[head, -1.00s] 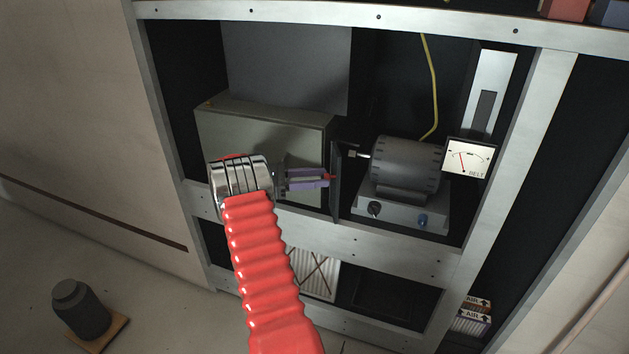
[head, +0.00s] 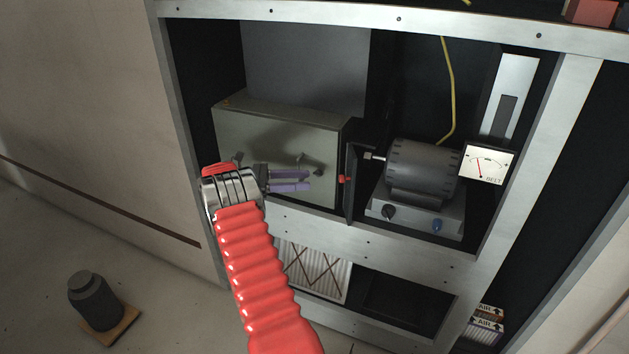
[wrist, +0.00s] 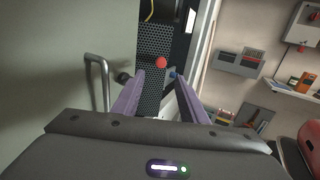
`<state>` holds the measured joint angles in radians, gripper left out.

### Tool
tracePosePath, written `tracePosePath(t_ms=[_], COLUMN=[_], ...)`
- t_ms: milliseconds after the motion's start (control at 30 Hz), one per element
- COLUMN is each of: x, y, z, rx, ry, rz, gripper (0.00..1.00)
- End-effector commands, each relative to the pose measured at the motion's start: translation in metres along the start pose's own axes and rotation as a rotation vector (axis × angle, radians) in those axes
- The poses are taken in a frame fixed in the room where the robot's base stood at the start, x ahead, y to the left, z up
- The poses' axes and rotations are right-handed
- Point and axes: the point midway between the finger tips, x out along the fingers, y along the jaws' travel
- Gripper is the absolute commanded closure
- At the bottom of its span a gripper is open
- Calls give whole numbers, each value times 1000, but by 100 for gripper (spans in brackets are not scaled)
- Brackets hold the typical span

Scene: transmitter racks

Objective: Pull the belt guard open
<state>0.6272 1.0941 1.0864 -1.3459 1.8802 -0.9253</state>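The belt guard is a dark panel (head: 351,200), seen nearly edge-on in the head view, standing out from the rack beside the motor's shaft. Its red knob (head: 345,179) faces left. In the wrist view the guard looks perforated (wrist: 153,40), with the red knob (wrist: 161,62) beyond the fingertips. My gripper (head: 308,181) is left of the knob, in front of the grey box. Its two purple fingers are parted and empty, with a clear gap to the knob. In the wrist view the fingers (wrist: 156,73) also stand apart. The guard's hinge is not clearly visible.
A grey box (head: 235,140) with a handle (wrist: 98,80) is close behind my gripper. The motor (head: 422,170) on its base and the belt meter (head: 487,163) are right of the guard. Rack rails (head: 360,243) run below. A dark weight (head: 92,300) sits on the floor.

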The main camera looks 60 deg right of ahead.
Motion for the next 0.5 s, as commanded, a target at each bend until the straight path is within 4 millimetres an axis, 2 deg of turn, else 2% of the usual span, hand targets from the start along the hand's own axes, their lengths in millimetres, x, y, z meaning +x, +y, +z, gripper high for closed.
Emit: tracePosePath(t_ms=[33,200,500], x=[-10,-32,-40], y=[0,0,0], z=[-1,-1,0], rx=[1,-1,0], ry=[0,0,0], rz=[2,1,-1], gripper=[61,61,61])
